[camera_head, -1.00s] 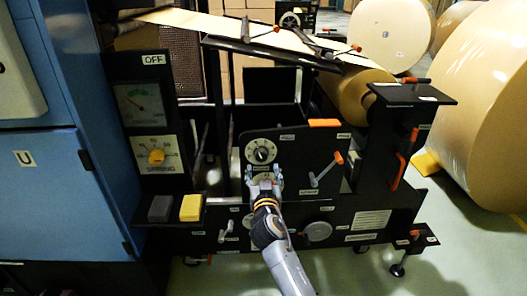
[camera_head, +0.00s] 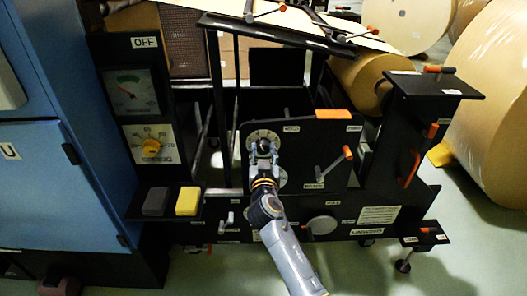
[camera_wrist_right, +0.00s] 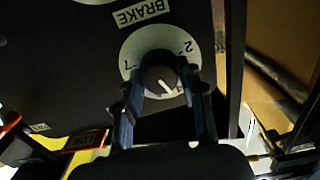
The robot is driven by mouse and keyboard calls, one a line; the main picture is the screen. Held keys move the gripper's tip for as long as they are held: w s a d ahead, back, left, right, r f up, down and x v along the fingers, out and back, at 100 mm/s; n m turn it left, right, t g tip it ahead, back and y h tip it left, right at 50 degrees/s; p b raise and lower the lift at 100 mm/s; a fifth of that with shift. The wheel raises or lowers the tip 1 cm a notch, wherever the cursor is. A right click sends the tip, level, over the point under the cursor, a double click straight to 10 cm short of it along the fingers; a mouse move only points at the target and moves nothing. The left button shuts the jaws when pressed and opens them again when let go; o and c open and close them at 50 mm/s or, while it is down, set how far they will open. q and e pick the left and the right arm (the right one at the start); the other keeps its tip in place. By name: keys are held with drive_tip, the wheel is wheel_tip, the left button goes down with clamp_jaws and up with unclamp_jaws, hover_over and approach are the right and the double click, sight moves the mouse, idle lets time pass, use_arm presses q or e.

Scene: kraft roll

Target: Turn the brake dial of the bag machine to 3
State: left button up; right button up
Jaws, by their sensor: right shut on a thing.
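The bag machine's black front panel (camera_head: 330,135) carries two round white dials. My right gripper (camera_head: 263,149) is at the upper one, the brake dial (camera_head: 263,134), with its fingers on either side of the dark knob. In the right wrist view the brake dial (camera_wrist_right: 137,42) appears upside down beside a BRAKE label (camera_wrist_right: 143,13). There my right gripper (camera_wrist_right: 163,88) is shut on the dark knob (camera_wrist_right: 160,76). A white pointer line on the knob slants to the lower right of that picture. A 2 and a 7 are readable; the number near the pointer is partly hidden. My left gripper is not in view.
The lower dial (camera_head: 280,178) is partly behind my right gripper. An orange-tipped lever (camera_head: 335,165) stands right of the dials. Large paper rolls stand behind at right.

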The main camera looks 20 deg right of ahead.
drive_tip(key=shift+c, duration=1.3)
drive_tip(key=shift+n, duration=0.3)
drive_tip(key=n, duration=0.8)
drive_tip(key=shift+r+p, duration=0.1)
drive_tip(key=shift+p, duration=0.3)
drive_tip(key=o, duration=1.2)
